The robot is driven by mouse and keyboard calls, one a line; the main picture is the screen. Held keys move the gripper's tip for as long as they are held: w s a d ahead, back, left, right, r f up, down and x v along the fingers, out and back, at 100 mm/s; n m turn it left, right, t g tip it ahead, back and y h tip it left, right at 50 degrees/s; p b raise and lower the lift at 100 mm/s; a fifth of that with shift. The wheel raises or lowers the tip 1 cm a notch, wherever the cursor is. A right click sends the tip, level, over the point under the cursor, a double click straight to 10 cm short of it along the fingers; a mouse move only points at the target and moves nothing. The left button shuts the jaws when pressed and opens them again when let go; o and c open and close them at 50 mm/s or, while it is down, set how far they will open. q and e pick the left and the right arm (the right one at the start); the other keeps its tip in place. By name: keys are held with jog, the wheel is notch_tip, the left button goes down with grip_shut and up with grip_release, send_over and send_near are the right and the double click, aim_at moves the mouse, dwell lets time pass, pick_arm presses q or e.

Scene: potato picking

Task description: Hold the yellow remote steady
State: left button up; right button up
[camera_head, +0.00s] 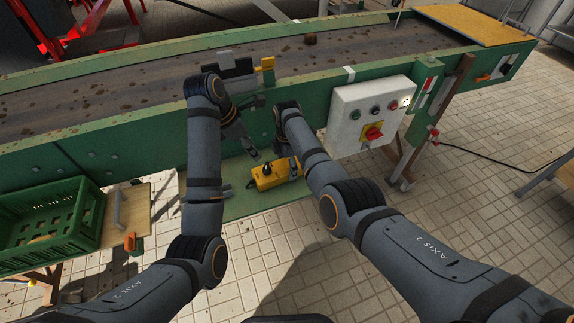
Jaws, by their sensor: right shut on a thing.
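The yellow remote (268,178), a boxy controller with a dark knob on top, is below the green conveyor side, near the middle of the view. My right gripper (283,152) is shut on the remote at its upper right; my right forearm hides part of this grip. My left gripper (252,128) is just above and left of the remote, apart from it. Its dark fingers look spread and nothing shows between them.
The green conveyor (390,65) with dirt and a few clods on its belt runs across the back. A white control box (367,115) with a red switch is right of the grippers. A green crate (50,222) stands at the left.

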pick_arm(q)
jog(key=shift+a+f, duration=0.1)
jog(key=shift+a, duration=0.05)
jog(key=c, duration=0.4)
jog(key=shift+a+f+m, duration=0.15)
jog(key=shift+a+m, duration=0.15)
jog(key=shift+m, duration=0.6)
jog(key=shift+c, duration=1.2)
jog(key=a+m, duration=0.1)
jog(key=m, duration=0.1)
jog(key=a+m, duration=0.1)
jog(key=m, duration=0.2)
jog(key=a+f+m+t+h, duration=0.1)
jog(key=m, duration=0.2)
jog(key=shift+w+a, duration=0.15)
jog(key=shift+w, duration=0.05)
grip_shut()
jog(key=a+m, duration=0.1)
jog(key=m, duration=0.4)
jog(key=a+m+h, duration=0.1)
jog(key=a+m, duration=0.1)
jog(key=m, duration=0.3)
jog(key=s+a+m+t, duration=0.1)
jog(key=m, duration=0.5)
jog(key=shift+a+r+h, duration=0.15)
jog(key=shift+h, duration=0.15)
